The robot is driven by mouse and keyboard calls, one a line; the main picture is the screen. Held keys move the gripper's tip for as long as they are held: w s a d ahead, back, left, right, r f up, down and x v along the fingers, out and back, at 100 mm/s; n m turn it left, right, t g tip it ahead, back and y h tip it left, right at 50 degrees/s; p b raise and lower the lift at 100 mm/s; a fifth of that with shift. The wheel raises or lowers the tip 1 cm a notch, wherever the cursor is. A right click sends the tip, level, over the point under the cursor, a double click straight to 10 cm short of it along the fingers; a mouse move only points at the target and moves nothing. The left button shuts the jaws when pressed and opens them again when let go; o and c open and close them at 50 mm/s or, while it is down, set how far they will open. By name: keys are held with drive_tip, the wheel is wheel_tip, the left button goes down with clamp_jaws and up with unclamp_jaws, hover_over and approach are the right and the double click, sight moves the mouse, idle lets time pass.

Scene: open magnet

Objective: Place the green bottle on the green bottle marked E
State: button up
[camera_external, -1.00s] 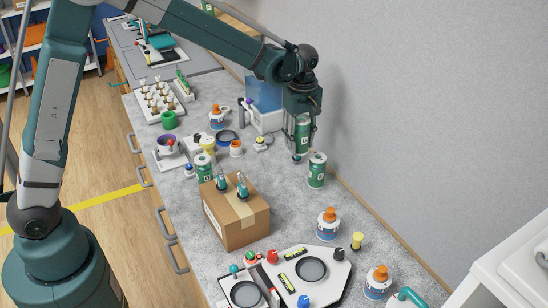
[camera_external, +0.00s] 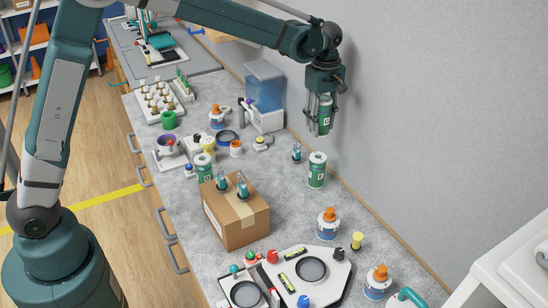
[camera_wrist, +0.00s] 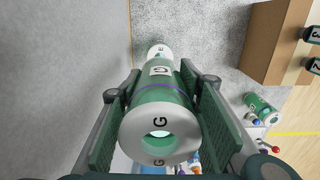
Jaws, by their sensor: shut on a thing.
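My gripper (camera_external: 322,122) is shut on a green bottle (camera_external: 326,108) and holds it upright in the air near the wall. In the wrist view the held bottle (camera_wrist: 161,112) lies between both finger pads, and its white end reads G.
A cardboard box (camera_external: 236,216) with two small teal-topped items stands left of the E bottle. A small teal item (camera_external: 297,152) stands just behind that bottle. White jars with orange caps (camera_external: 328,224) are nearer the front. The grey wall (camera_external: 420,110) is close on the right.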

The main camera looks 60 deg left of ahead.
hover_over(318, 156)
drive_tip(key=shift+d+f, duration=0.1)
drive_tip(key=shift+f, duration=2.9)
drive_tip(key=shift+f, duration=1.9)
drive_tip(key=shift+f, duration=0.2)
drive_tip(key=o, duration=1.1)
drive_tip(key=shift+r, duration=0.1)
drive_tip(key=shift+r, duration=0.1)
wheel_tip(318, 156, up, 12)
drive_tip(key=shift+r, duration=0.1)
